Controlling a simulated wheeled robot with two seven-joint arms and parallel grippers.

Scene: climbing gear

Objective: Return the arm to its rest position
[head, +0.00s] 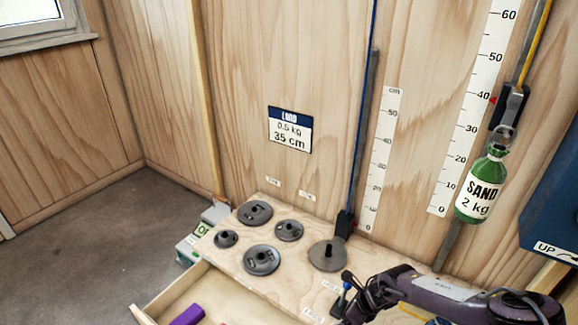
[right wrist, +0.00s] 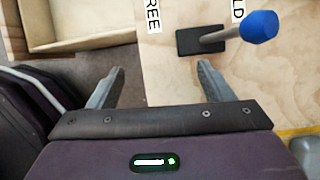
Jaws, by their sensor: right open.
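My right arm (head: 430,292) reaches in from the lower right in the head view, its gripper hidden there. In the right wrist view my right gripper (right wrist: 160,78) has its two fingers wide apart with nothing between them. A lever with a blue knob (right wrist: 258,26) stands on a black base plate (right wrist: 186,42) just beyond the right fingertip, apart from it. The lever leans to the right, over the label ending in "LD" (right wrist: 238,10); a "FREE" label (right wrist: 153,12) is on its left. My left gripper is in neither view.
Several dark weight discs (head: 262,260) lie on the wooden bench (head: 288,285). An open drawer (head: 215,292) holds a purple object (head: 187,316). A green sand bag (head: 481,187) hangs at the right wall, beside a blue box (head: 553,205). Floor (head: 95,250) at left is clear.

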